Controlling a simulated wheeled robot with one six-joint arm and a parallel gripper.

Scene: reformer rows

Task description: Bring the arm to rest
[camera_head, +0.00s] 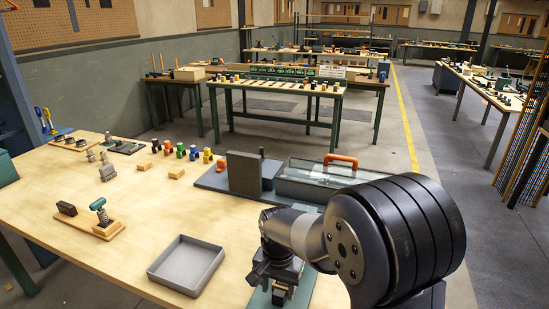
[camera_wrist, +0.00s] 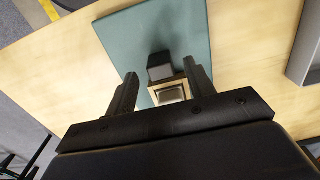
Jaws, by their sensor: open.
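My gripper (camera_head: 275,280) hangs at the end of my arm over the near part of the workbench, above a green mat (camera_head: 309,286). In the wrist view, my gripper (camera_wrist: 160,72) is open, its two black fingers apart. A dark block (camera_wrist: 159,66) and a small light-wood piece with a grey top (camera_wrist: 171,94) show between the fingers, over the green mat (camera_wrist: 190,35). Neither finger is seen closed on them. My wrist hides the lower part of these pieces, and I cannot tell the height of the fingers above them.
An empty grey tray (camera_head: 187,264) lies left of my gripper. Behind it stand a dark upright block (camera_head: 245,173) and a clear-lidded case (camera_head: 318,180) with an orange handle. Several coloured pegs and wooden blocks (camera_head: 176,172) stand farther left. Bare benchtop lies around the tray.

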